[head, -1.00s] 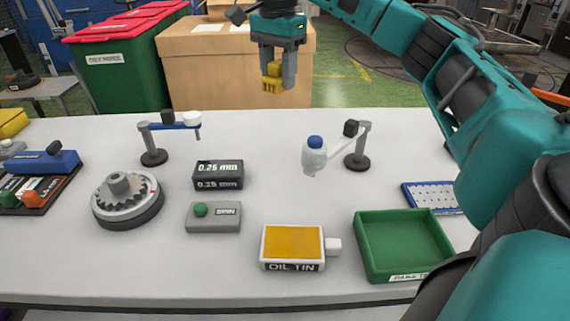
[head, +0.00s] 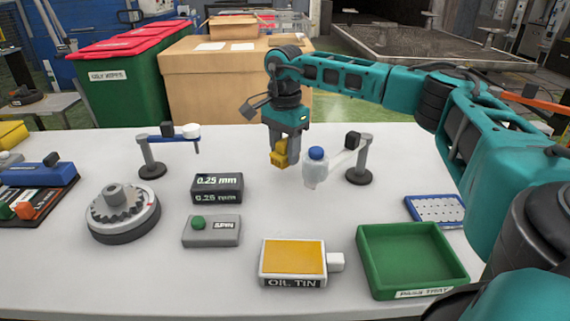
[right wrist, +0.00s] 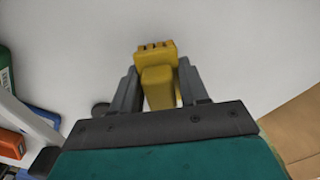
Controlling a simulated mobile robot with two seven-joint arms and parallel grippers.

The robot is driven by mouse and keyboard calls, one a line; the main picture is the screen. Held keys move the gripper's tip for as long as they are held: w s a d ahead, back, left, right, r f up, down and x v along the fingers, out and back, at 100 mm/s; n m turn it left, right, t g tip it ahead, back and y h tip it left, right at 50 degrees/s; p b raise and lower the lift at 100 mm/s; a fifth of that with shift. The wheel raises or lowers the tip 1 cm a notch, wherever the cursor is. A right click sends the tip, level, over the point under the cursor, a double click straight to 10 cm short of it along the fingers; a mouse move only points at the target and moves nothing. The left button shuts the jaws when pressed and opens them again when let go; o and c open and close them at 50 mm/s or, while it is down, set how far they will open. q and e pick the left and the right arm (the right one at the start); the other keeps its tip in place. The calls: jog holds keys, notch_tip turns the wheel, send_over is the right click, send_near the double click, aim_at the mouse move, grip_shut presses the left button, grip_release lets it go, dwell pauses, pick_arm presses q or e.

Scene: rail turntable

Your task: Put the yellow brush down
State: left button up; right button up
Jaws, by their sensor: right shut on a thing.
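The yellow brush (head: 281,156) is between the fingers of my right gripper (head: 285,148), which is shut on it. In the head view it is over the back middle of the white table, left of a white bottle with a blue cap. I cannot tell whether the brush touches the table. In the right wrist view the brush (right wrist: 157,75) shows between the two grey fingers (right wrist: 158,88), with the pale table surface behind it. My left gripper is not in view.
The bottle (head: 315,170) stands close right of the brush, beside a grey stand (head: 359,160). A black 0.25 mm block (head: 217,187), a grey box with a green button (head: 211,231), an oil tin (head: 293,263) and a green tray (head: 412,259) lie nearer. Bare table lies left of the gripper.

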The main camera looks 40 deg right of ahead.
aim_at(285, 163)
jog(key=shift+f, duration=1.95)
jog(key=o, duration=0.9)
jog(key=shift+f, duration=0.1)
notch_tip(285, 163, up, 12)
jog(key=shift+r+p, duration=0.2)
jog(key=shift+p, duration=0.35)
jog(key=shift+f, duration=0.1)
